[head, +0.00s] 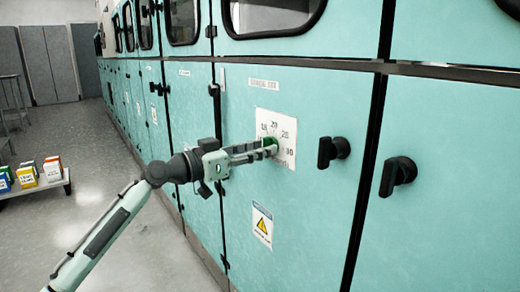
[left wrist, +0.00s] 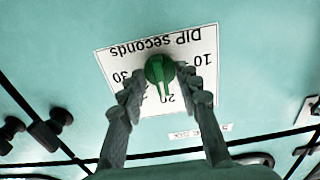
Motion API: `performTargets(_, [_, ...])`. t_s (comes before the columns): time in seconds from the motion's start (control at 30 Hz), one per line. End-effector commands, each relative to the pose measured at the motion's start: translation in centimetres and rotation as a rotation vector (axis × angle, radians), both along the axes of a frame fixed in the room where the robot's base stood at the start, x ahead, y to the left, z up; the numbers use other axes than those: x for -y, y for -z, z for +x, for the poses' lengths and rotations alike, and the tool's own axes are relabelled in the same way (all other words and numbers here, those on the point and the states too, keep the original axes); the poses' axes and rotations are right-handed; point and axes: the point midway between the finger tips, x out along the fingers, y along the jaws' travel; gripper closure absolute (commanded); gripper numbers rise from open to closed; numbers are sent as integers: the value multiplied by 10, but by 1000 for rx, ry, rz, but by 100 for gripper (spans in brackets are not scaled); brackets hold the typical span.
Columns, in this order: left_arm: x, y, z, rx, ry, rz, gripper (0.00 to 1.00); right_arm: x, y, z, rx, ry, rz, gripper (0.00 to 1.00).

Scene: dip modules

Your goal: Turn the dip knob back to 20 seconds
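The green dip knob (left wrist: 160,70) sits on a white dial plate marked "DIP seconds" (left wrist: 140,50), which appears upside down in the left wrist view. The knob's pointer is towards the 20 mark. In the head view the plate (head: 285,122) is on a teal cabinet door, and the knob (head: 271,143) is partly hidden by my left gripper (head: 268,149). In the wrist view my left gripper (left wrist: 159,76) has its fingers spread, one on each side of the knob, with narrow gaps showing. My right gripper is not in view.
Two black handles (head: 333,151) (head: 398,175) stick out from the cabinet to the right of the plate. A yellow warning label (head: 262,225) is below it. A low rack with coloured containers (head: 53,168) stands at far left. The grey floor (head: 105,165) between is clear.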

Motion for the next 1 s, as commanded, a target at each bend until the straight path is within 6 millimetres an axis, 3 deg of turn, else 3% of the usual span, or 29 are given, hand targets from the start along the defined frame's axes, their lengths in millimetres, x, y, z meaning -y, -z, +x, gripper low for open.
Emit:
performTargets(0.6, [-88,1,-63,-1,-2,0,67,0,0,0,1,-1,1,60])
performTargets(1.0, [-95,0,-69,0,0,0,67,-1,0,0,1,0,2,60])
